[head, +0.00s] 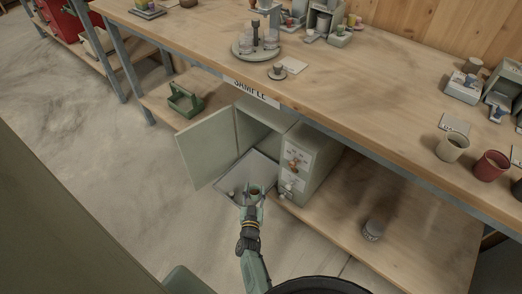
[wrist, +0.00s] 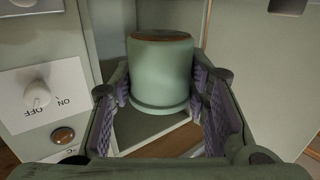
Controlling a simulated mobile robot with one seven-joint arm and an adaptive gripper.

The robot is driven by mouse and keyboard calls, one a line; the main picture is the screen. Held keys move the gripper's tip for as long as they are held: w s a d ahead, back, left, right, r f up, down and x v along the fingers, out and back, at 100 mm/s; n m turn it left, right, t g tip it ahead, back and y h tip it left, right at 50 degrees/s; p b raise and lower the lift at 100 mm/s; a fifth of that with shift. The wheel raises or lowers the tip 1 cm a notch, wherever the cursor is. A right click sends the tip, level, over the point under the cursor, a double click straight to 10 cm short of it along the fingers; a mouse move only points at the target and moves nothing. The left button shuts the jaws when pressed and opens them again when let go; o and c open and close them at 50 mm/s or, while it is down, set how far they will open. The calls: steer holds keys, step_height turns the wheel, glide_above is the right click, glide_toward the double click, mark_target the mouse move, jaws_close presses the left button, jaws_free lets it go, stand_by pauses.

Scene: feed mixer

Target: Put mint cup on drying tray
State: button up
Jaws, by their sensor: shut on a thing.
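The mint cup (wrist: 160,75) fills the middle of the wrist view, pale green with a brown face at its upper end and a wider lip at its lower end. My gripper (wrist: 162,95) is shut on it, with a ridged purple pad on each side. In the head view my gripper (head: 253,197) holds the cup (head: 255,189) in front of the open cabinet under the bench. A grey tray-like surface (head: 262,164) lies at the cabinet's opening, just behind the cup. I cannot tell whether it is the drying tray, or whether the cup touches it.
The cabinet door (head: 207,152) stands open on the left. A control panel (head: 296,165) with knobs flanks the opening on the right. The bench top (head: 350,95) overhangs above. A green caddy (head: 185,100) and a dark jar (head: 374,230) stand on the lower shelf.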

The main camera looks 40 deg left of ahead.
steer(key=b, duration=0.6)
glide_above(263, 183)
steer(key=shift+s+d+f, duration=0.1)
steer(key=shift+s+f, duration=0.15)
steer(key=shift+f, duration=0.3)
steer(key=f+b, duration=0.1)
steer(key=f, duration=0.1)
steer(key=f+b, duration=0.1)
steer(key=b, duration=0.1)
steer(key=shift+w+f, duration=0.2)
steer(key=shift+f, duration=0.2)
steer(key=o, duration=1)
